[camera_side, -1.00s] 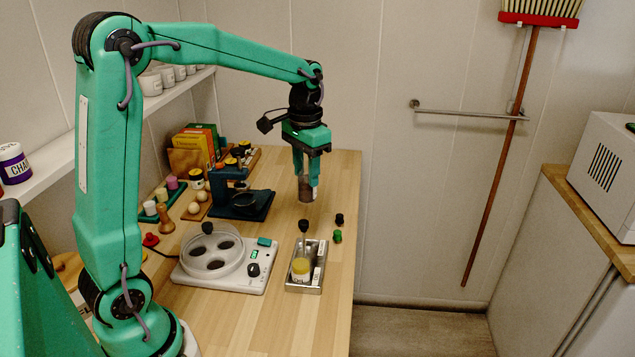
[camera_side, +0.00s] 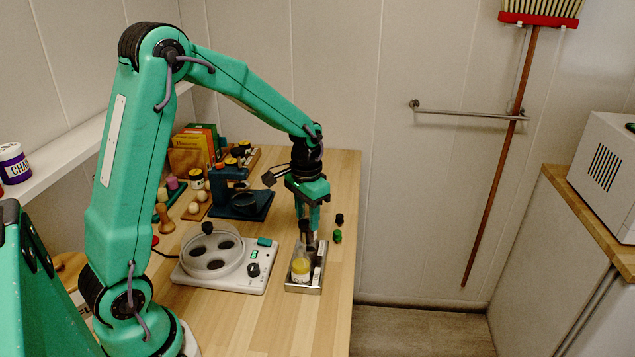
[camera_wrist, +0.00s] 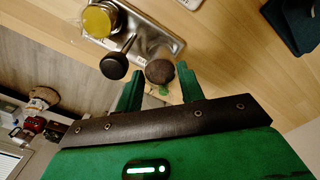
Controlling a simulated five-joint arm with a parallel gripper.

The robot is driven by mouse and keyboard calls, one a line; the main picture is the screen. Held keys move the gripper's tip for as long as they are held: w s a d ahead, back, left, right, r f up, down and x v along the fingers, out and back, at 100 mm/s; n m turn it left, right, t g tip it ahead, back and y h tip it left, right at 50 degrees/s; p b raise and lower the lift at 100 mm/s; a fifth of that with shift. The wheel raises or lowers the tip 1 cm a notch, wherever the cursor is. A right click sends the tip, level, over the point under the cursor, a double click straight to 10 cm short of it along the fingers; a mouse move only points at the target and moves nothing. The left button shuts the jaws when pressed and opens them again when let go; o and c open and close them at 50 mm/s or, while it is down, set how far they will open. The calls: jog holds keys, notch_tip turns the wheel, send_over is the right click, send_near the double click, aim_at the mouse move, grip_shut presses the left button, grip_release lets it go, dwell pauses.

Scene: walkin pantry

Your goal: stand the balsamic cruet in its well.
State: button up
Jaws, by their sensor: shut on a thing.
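The balsamic cruet (camera_side: 310,241) is dark and held upright between the fingers of my gripper (camera_side: 309,228). In the wrist view its round brown top (camera_wrist: 160,71) shows between the fingertips (camera_wrist: 159,88). It is over or at the far end of the metal cruet stand (camera_side: 303,289), which also shows in the wrist view (camera_wrist: 164,35). Whether its base is inside the well or above it is hidden. A yellow cruet (camera_side: 300,269) stands in the near end of the stand. The stand's black knob (camera_wrist: 113,66) rises beside the held cruet.
A white appliance with round wells (camera_side: 222,272) stands left of the stand. A dark blue device (camera_side: 240,205) is behind. The front right table edge is close.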

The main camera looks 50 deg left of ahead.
jog(key=shift+f, duration=1.8)
jog(key=shift+f, duration=0.15)
jog(key=o, duration=1.1)
jog(key=shift+c, duration=0.2)
notch_tip(320, 180, up, 12)
jog(key=shift+f, duration=0.25)
jog(key=shift+r, duration=0.45)
jog(key=shift+s, duration=0.1)
